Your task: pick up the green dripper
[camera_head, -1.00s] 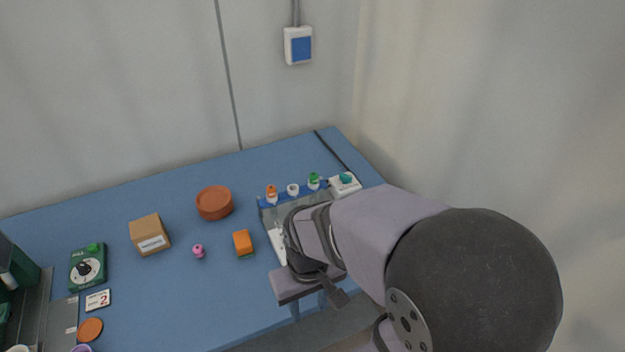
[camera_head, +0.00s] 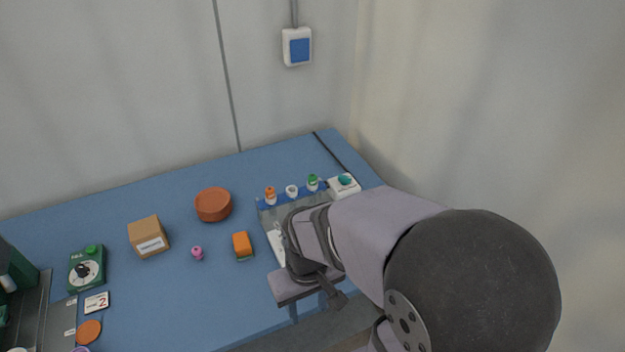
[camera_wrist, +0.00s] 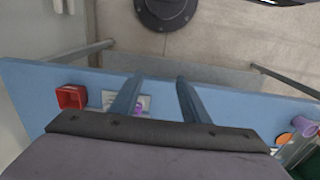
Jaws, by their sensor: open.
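The green dripper (camera_head: 312,182) shows in the head view as a small white piece with a green top. It stands at the right end of a row at the back of a grey and blue holder, beside a white one (camera_head: 292,190) and an orange-topped one (camera_head: 270,194). My arm covers the front right of the holder. My gripper (camera_wrist: 157,80) is open and empty in the wrist view, its two fingers apart over the table's edge. The green dripper is not seen in the wrist view.
A white box with a teal top (camera_head: 344,183) stands right of the green dripper. An orange block (camera_head: 242,244), a pink piece (camera_head: 197,253), a terracotta dish (camera_head: 213,205) and a cardboard box (camera_head: 148,236) stand to the left. A red container (camera_wrist: 71,96) shows in the wrist view.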

